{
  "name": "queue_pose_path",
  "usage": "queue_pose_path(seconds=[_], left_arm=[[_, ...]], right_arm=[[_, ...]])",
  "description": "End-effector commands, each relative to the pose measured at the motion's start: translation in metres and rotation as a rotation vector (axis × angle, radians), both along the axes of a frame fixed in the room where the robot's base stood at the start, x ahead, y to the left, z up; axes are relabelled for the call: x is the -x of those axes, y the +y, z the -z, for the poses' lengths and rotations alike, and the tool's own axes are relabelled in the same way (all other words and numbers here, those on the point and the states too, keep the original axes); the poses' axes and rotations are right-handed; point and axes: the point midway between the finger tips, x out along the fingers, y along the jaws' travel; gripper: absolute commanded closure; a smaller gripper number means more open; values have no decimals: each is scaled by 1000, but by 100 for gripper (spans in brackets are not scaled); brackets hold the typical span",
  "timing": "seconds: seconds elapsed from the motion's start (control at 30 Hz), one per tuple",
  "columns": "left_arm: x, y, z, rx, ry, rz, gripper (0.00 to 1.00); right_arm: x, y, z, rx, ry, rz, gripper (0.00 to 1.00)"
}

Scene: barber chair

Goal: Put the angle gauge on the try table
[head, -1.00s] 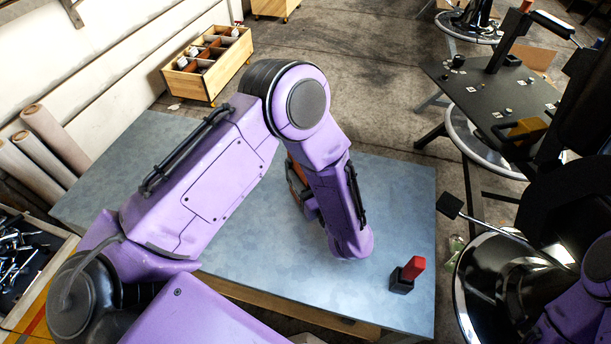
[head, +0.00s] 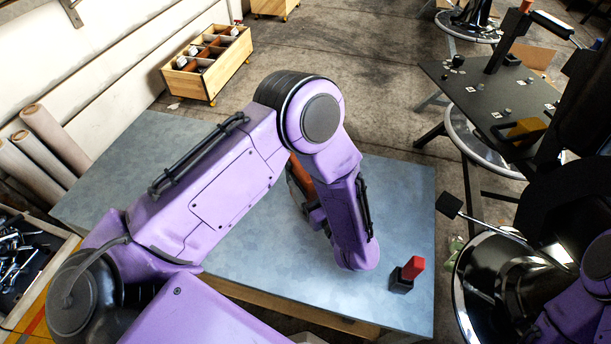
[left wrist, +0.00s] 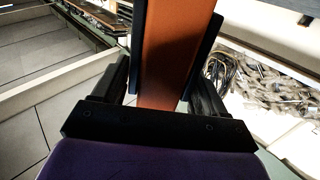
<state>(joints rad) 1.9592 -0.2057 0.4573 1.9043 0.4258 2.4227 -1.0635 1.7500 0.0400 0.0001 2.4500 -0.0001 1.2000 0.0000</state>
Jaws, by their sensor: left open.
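An orange-brown piece (head: 301,173), perhaps the angle gauge, shows behind my left forearm, at the blue-grey table (head: 250,260), which I take for the try table. In the left wrist view the orange-brown piece (left wrist: 168,55) is a flat bar standing between the two dark fingers of my left gripper (left wrist: 170,72). The gripper is open around it. In the head view my left gripper (head: 312,208) is mostly hidden by the forearm, and the bar's lower end is hidden too. My right gripper is out of view.
A small black block with a red top (head: 407,275) stands near the table's right front corner. A shiny black round basin (head: 500,275) is to the right. A dark table with small items (head: 490,95) is at back right, and a wooden crate (head: 208,65) is on the floor.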

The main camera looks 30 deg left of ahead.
Motion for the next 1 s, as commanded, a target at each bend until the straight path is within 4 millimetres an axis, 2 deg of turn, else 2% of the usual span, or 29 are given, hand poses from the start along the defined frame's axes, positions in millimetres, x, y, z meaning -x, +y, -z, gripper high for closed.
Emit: queue_pose_path(seconds=[0.1, 0.27, 0.33, 0.4, 1.0], left_arm=[[17, -29, -3, -1, -1, 7, 28], [37, -61, -2, 0, 0, 5, 28], [42, -70, 6, 1, -2, 1, 28], [46, -76, 4, 0, -2, 1, 28], [50, -81, -2, 0, 0, 0, 28]], right_arm=[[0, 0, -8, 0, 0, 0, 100], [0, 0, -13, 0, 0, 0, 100], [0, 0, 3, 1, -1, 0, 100], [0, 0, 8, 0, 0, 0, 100], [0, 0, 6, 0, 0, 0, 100]])
